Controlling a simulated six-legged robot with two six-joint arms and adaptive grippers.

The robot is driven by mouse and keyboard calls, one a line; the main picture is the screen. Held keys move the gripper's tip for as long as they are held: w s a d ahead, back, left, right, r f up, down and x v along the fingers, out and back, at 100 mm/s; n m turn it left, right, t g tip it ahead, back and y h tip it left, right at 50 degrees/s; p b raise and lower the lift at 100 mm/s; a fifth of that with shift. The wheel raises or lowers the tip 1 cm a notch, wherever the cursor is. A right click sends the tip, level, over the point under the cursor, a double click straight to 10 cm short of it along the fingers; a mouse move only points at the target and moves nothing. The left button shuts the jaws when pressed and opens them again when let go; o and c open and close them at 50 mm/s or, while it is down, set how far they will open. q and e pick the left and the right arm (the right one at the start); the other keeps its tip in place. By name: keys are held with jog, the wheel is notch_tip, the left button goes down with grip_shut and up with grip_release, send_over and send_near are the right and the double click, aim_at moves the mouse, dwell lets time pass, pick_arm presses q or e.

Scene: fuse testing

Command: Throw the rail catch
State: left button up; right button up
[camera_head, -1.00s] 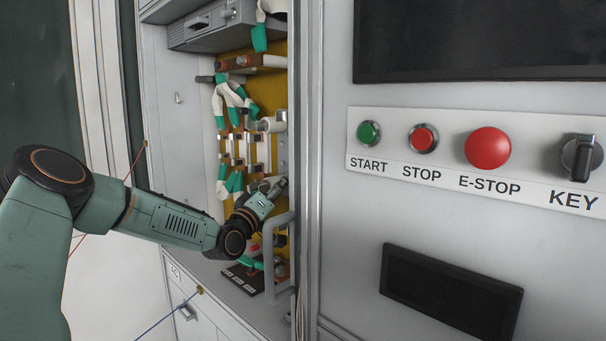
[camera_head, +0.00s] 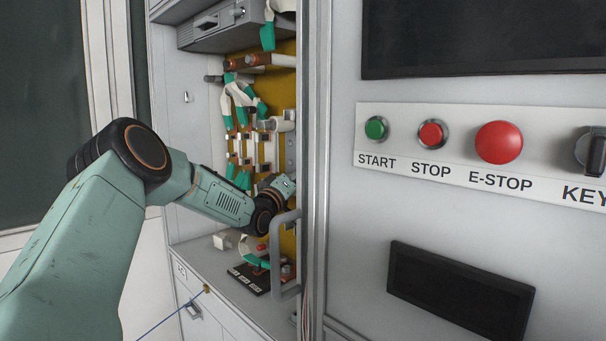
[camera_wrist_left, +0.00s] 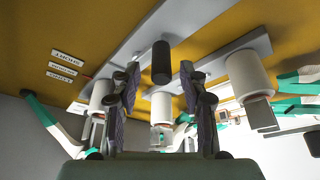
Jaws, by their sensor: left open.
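In the left wrist view, a black cylindrical knob (camera_wrist_left: 161,62) stands out from a grey rail (camera_wrist_left: 215,52) on the yellow panel. It looks like the rail catch, though no label names it. My left gripper (camera_wrist_left: 160,72) is open, with one finger on each side of the knob; I cannot tell whether either finger touches it. In the head view my left gripper (camera_head: 281,186) is inside the open cabinet, low by the panel's right part, and the knob cannot be made out there. My right gripper is not in view.
White cylinders (camera_wrist_left: 245,76) on grey bars flank the fingers, with green-and-white cables nearby. A grey bar handle (camera_head: 285,255) stands close to the right of my wrist. The cabinet's shelf holds a black labelled base (camera_head: 249,279) and a white block (camera_head: 222,241).

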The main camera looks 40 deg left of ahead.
pick_arm(q)
jog(key=shift+w, duration=0.45)
jog(key=shift+w+f, duration=0.2)
jog(key=shift+w, duration=0.35)
jog(key=shift+s+r, duration=0.3)
jog(key=shift+s, duration=0.25)
jog(key=c, duration=0.4)
jog(key=shift+w+f, duration=0.15)
jog(key=shift+w, duration=0.1)
grip_shut()
